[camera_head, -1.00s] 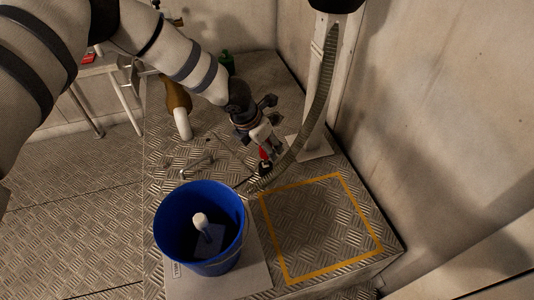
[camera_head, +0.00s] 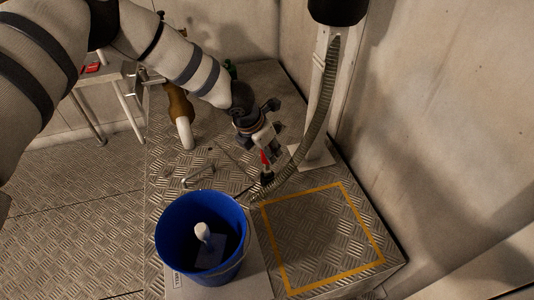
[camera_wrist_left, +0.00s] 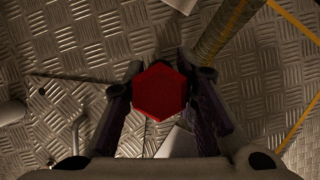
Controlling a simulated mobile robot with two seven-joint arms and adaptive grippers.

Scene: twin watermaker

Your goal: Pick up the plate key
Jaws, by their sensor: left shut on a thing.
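A red hexagonal-headed piece (camera_wrist_left: 160,92), which I take to be the plate key, sits between the two dark fingers of my left gripper (camera_wrist_left: 162,96) in the left wrist view. My left gripper (camera_head: 265,142) is shut on it above the metal deck. In the head view the red part of the key (camera_head: 265,157) shows below the fingers, with a dark end beneath it near the grey hose. Whether that end touches the deck cannot be told. My right gripper is not in view.
A blue bucket (camera_head: 176,252) with a white-knobbed item inside stands at the front. A yellow-outlined square (camera_head: 322,235) lies clear to its right. A ribbed hose (camera_head: 315,118) runs down beside the white post (camera_head: 318,85). A metal handle (camera_head: 197,174) lies left of the gripper.

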